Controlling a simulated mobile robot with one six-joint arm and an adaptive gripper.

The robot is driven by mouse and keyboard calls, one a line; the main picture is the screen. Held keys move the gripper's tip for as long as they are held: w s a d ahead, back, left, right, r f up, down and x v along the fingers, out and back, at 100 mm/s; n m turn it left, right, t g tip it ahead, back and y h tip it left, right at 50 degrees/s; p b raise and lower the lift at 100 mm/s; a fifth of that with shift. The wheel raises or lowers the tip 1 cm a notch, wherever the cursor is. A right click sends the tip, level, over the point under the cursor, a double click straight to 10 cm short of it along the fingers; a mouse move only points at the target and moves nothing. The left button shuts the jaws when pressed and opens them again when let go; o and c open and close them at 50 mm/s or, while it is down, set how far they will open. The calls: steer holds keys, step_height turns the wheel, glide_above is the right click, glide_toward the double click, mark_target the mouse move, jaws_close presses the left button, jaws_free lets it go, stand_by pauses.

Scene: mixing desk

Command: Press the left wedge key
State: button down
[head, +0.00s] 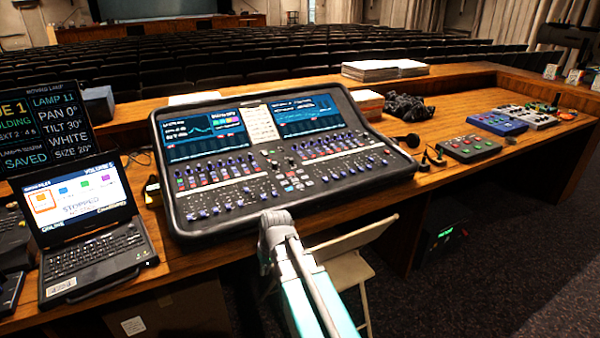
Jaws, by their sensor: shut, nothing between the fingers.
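No key that I can make out as the left wedge key shows in the head view; labels on the small controls are too fine to read. The mixing desk (283,215) stands on the wooden counter, with two lit screens and many small keys and knobs. To its right are small boxes with coloured keys: a grey one (468,148), a blue one (497,124) and a pale one (530,116). My folded arm rises in front of the mixing desk's front edge. My gripper is not in this view.
A laptop (90,222) and a dark display (60,122) stand left of the mixing desk. Papers (384,70), a black crumpled cloth (409,107) and a dark round-headed object (411,140) lie behind and right. A folding chair (350,265) is below the counter (432,178).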

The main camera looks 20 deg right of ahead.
mark_target(300, 186)
steer(key=w+d+r+t+y+p, duration=0.1)
steer(key=w+d+r+p, duration=0.2)
steer(key=r, duration=0.3)
steer(key=w+d+r+t+y+p, duration=0.1)
steer(key=w+d+r+p, duration=0.3)
steer(key=w+r+p, duration=0.1)
steer(key=w+d+r+t+p, duration=0.1)
steer(key=w+d+r+p, duration=0.3)
steer(key=r+p, duration=0.2)
steer(key=shift+w+d+r+m+t+y, duration=0.15)
steer(key=shift+w+r+t+y, duration=0.05)
steer(key=shift+r, duration=0.3)
steer(key=shift+w+d+r+m+t+y, duration=0.1)
steer(key=shift+w+r+m+t+y, duration=0.1)
steer(key=shift+r, duration=0.25)
steer(key=w+d+r+t+p, duration=0.2)
steer(key=w+d+r+t, duration=0.1)
steer(key=d, duration=0.6)
step_height(300, 186, up, 2)
steer(key=shift+w+r+y, duration=0.15)
steer(key=shift+w+y, duration=0.25)
steer(key=shift+w, duration=0.3)
steer(key=shift+m, duration=0.25)
steer(key=f+b, duration=0.2)
steer(key=f, duration=0.1)
steer(key=f+b, duration=0.3)
steer(key=w+f+b, duration=0.1)
steer(key=f+b, duration=0.1)
steer(key=b, duration=0.1)
steer(key=shift+f, duration=0.4)
